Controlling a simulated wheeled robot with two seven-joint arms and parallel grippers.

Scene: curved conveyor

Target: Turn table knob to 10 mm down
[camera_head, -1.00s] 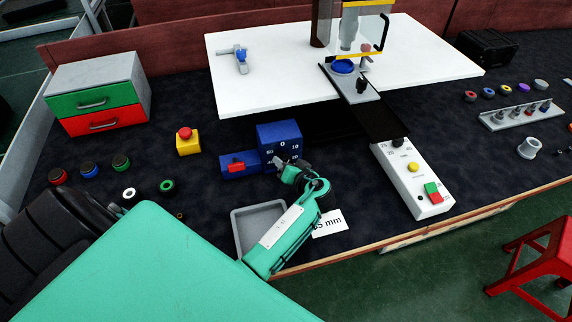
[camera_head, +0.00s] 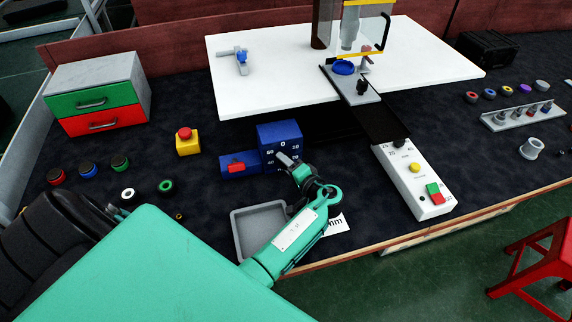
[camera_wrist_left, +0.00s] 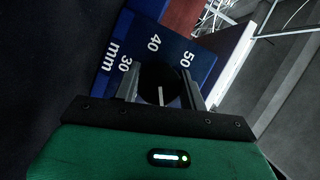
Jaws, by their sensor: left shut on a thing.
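The blue dial box (camera_head: 278,133) stands on the dark table, with white numbers on its face. My left gripper (camera_head: 287,162) is in front of that face. In the left wrist view, its two fingers (camera_wrist_left: 163,92) are shut on the round black knob (camera_wrist_left: 158,78), one on each side. A white line on the knob points toward the bottom of that view. The numbers 30, 40 and 50 and "mm" show on the dial face (camera_wrist_left: 138,62); the numbers on the gripper's side are hidden. In the head view my gripper hides the knob. My right gripper is not seen.
A blue block with a red switch (camera_head: 236,168) adjoins the dial box. A grey tray (camera_head: 238,235) and a white card (camera_head: 337,225), partly covered by my arm, lie in front. A yellow box with a red button (camera_head: 187,142) stands left, a white control panel (camera_head: 406,160) right.

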